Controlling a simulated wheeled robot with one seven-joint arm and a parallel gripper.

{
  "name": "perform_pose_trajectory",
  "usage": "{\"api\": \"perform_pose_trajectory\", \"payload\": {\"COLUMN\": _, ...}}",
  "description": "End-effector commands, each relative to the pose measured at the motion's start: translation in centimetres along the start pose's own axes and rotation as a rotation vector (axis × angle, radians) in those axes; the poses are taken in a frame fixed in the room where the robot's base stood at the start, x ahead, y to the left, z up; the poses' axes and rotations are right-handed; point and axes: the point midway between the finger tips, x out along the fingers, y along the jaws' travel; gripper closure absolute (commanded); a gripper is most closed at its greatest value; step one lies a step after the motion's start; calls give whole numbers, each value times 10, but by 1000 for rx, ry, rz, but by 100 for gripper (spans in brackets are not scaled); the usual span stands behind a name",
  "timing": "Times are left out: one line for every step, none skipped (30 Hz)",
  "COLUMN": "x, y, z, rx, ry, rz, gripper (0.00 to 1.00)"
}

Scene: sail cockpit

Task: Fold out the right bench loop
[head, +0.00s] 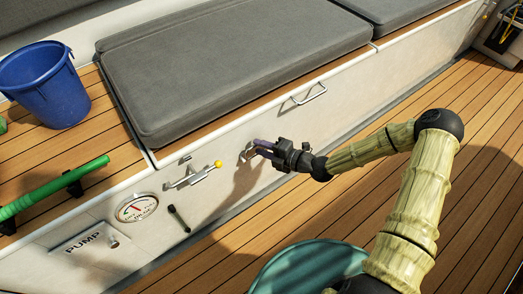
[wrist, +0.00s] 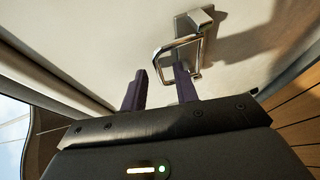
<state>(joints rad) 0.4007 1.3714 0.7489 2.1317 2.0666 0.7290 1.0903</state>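A metal loop on a square mount (wrist: 195,20) is on the white bench front, close ahead of my gripper in the wrist view. In the head view this loop (head: 248,151) is small and partly hidden by the fingers. My gripper (head: 257,147) reaches it from the right. In the wrist view my gripper (wrist: 160,72) has its two purple fingers apart. The right finger overlaps the loop's lower part; I cannot tell whether it is inside the loop or touching it. A second metal loop (head: 310,93) is farther right on the bench front.
A lever with a yellow knob (head: 200,175), a round gauge (head: 137,208) and a pump panel (head: 90,242) are on the left. Grey cushions (head: 235,60) top the bench. A blue bucket (head: 45,85) and green-handled tool (head: 55,188) are at left. Deck planks (head: 480,130) at right are clear.

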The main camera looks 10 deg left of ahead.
Motion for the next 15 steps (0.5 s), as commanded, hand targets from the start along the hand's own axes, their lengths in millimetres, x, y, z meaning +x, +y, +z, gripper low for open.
{"api": "perform_pose_trajectory", "payload": {"x": 4, "y": -1, "z": 0, "rx": -1, "ry": 1, "rz": 0, "gripper": 70}}
{"api": "perform_pose_trajectory", "payload": {"x": 4, "y": 0, "z": 0, "rx": -1, "ry": 1, "rz": 0, "gripper": 70}}
{"api": "perform_pose_trajectory", "payload": {"x": 5, "y": 0, "z": 0, "rx": 0, "ry": 1, "rz": 0, "gripper": 70}}
{"api": "perform_pose_trajectory", "payload": {"x": 5, "y": 0, "z": 0, "rx": 0, "ry": 0, "rz": 0, "gripper": 70}}
{"api": "perform_pose_trajectory", "payload": {"x": 5, "y": 0, "z": 0, "rx": 0, "ry": 0, "rz": 0, "gripper": 70}}
{"api": "perform_pose_trajectory", "payload": {"x": 5, "y": 0, "z": 0, "rx": 0, "ry": 0, "rz": 0, "gripper": 70}}
{"api": "perform_pose_trajectory", "payload": {"x": 5, "y": 0, "z": 0, "rx": 0, "ry": 0, "rz": 0, "gripper": 70}}
{"api": "perform_pose_trajectory", "payload": {"x": 5, "y": 0, "z": 0, "rx": 0, "ry": 0, "rz": 0, "gripper": 70}}
{"api": "perform_pose_trajectory", "payload": {"x": 5, "y": 0, "z": 0, "rx": 0, "ry": 0, "rz": 0, "gripper": 70}}
{"api": "perform_pose_trajectory", "payload": {"x": 5, "y": 0, "z": 0, "rx": 0, "ry": 0, "rz": 0, "gripper": 70}}
{"api": "perform_pose_trajectory", "payload": {"x": 5, "y": 0, "z": 0, "rx": 0, "ry": 0, "rz": 0, "gripper": 76}}
{"api": "perform_pose_trajectory", "payload": {"x": 5, "y": 0, "z": 0, "rx": 0, "ry": 0, "rz": 0, "gripper": 84}}
{"api": "perform_pose_trajectory", "payload": {"x": 5, "y": 0, "z": 0, "rx": 0, "ry": 0, "rz": 0, "gripper": 90}}
{"api": "perform_pose_trajectory", "payload": {"x": 5, "y": 0, "z": 0, "rx": 1, "ry": 0, "rz": 0, "gripper": 96}}
{"api": "perform_pose_trajectory", "payload": {"x": 5, "y": 0, "z": 0, "rx": 1, "ry": 0, "rz": 0, "gripper": 100}}
